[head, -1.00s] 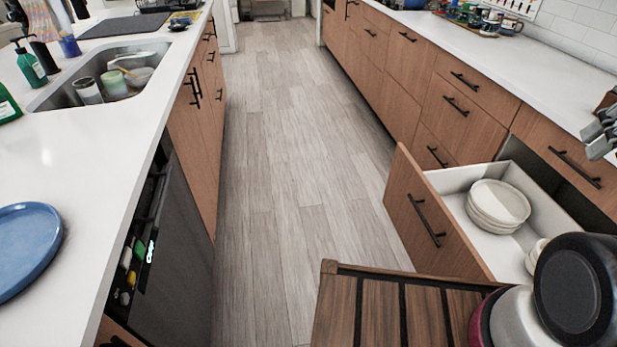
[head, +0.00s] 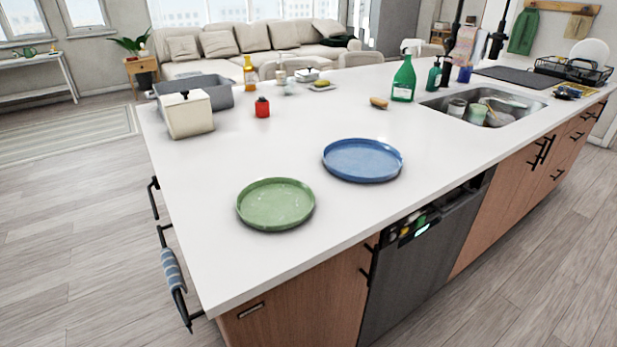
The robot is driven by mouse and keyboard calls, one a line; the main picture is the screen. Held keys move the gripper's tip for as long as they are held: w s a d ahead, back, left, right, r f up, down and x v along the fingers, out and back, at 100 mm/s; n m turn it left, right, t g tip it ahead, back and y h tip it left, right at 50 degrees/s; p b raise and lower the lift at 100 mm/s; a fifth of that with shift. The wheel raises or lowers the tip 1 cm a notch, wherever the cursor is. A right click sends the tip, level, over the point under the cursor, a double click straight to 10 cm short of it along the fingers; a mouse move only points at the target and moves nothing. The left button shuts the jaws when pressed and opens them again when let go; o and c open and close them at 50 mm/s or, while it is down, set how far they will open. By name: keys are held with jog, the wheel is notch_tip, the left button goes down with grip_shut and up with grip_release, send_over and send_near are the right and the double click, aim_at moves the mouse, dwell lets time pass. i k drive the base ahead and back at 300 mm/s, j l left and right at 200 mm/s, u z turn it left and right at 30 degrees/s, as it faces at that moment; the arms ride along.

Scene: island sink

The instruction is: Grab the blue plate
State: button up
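The blue plate (head: 362,160) lies flat on the white island counter, near the front edge and above the dishwasher. It is round with a low raised rim, and nothing is on it. A similar green plate (head: 276,204) lies to its left and nearer to me, with a small gap between them. My gripper is not in the head view, so its state and its place relative to the plate are hidden.
The island counter (head: 225,255) is clear around both plates. A cream canister (head: 188,114), a grey bin (head: 212,92) and a red jar (head: 262,107) stand at the back left. A green bottle (head: 404,79) and the sink (head: 487,105) are to the right. The dishwasher (head: 415,270) is below.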

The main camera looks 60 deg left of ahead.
aim_at(357, 160)
jog(key=u, duration=0.85)
jog(key=i+j+u, duration=0.1)
jog(key=u, duration=0.25)
jog(key=i+j+u, duration=0.1)
jog(key=u, duration=0.2)
jog(key=i+u, duration=0.35)
jog(key=k, duration=0.05)
